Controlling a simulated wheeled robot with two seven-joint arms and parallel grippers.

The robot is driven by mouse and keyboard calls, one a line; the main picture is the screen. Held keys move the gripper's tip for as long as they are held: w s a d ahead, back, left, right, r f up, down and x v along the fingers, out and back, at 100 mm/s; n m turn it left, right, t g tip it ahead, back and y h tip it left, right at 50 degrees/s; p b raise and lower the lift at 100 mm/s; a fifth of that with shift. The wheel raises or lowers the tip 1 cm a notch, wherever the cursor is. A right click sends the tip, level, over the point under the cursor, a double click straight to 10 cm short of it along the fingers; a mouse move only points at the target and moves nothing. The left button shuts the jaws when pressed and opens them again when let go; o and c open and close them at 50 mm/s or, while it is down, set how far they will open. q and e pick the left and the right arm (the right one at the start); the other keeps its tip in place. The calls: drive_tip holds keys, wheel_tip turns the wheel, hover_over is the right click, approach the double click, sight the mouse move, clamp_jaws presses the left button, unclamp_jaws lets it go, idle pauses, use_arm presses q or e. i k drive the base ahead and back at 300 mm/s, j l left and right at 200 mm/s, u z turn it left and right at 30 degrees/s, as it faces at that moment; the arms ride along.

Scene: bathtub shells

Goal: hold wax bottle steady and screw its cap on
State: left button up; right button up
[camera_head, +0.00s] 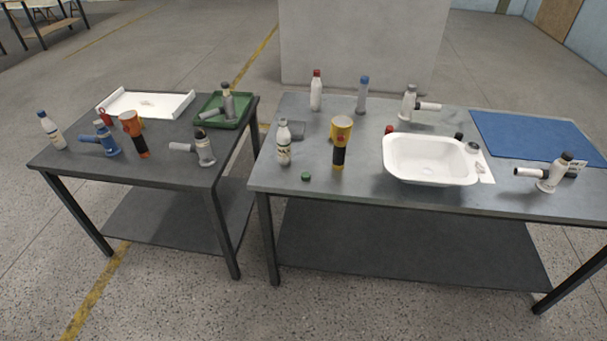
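A white bottle with a printed label (283,146) stands upright near the left front of the right table (400,190). Its top looks pale with no coloured cap on it, and it fits the wax bottle, though I cannot read the label. A small green cap (306,176) lies on the tabletop just right of and in front of this bottle, apart from it. Neither of my grippers is in view.
A yellow and black torch (340,143) stands right of the bottle. A white basin (431,172), a blue mat (535,138) and bottles with red (316,93) and blue (363,97) caps share the table. A gap separates the cluttered left table (165,165).

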sight(283, 135)
drive_tip(key=l, duration=0.95)
drive_tip(key=i+l, duration=0.1)
drive_tip(key=l, duration=0.9)
